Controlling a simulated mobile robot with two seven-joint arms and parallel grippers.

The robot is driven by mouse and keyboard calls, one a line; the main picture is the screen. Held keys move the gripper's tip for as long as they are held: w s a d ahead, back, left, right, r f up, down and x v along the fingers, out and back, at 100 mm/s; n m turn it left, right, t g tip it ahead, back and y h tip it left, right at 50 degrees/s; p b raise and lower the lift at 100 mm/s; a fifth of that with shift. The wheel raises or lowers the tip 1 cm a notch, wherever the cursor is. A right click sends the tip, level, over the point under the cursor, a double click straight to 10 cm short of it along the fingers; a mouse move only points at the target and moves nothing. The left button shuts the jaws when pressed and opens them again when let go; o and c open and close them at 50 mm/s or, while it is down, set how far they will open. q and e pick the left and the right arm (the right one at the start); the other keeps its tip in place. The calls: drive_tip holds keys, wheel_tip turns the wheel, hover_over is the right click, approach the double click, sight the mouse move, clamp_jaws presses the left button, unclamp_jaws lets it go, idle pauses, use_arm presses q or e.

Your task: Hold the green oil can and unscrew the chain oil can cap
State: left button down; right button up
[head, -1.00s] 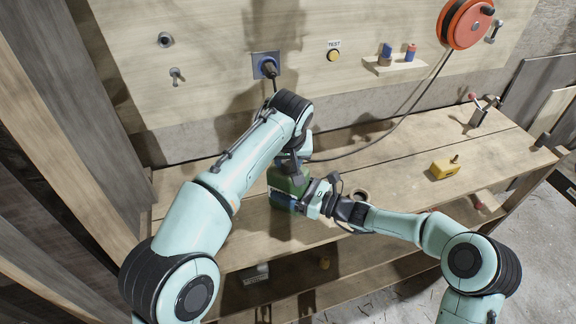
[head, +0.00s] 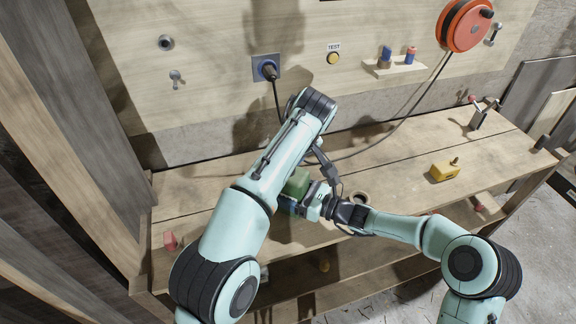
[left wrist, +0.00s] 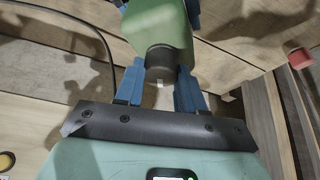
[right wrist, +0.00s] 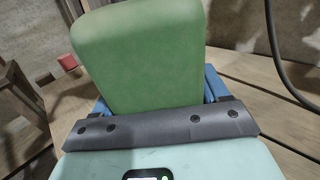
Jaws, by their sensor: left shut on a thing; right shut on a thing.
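The green oil can (head: 297,183) stands on the workbench, partly hidden by my left arm in the head view. Its green body (right wrist: 140,60) fills the middle of the right wrist view, between the blue fingers of my right gripper (right wrist: 155,95), which is shut on it. In the left wrist view the can body (left wrist: 160,22) is at the top, with the dark round cap (left wrist: 159,58) facing the camera. My left gripper (left wrist: 163,78) is shut on the cap, one blue finger on each side. In the head view my left fingers are hidden behind the arm.
A black plug and cable (head: 272,75) hang from the wall panel. The bench's right half is mostly clear.

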use_arm(q)
drive_tip(key=shift+r, duration=0.6)
idle(0.5)
drive_tip(key=shift+r, duration=0.45)
use_arm(e)
drive_tip(key=o, duration=1.9)
drive_tip(key=shift+c, duration=0.2)
drive_tip(key=v, duration=1.2)
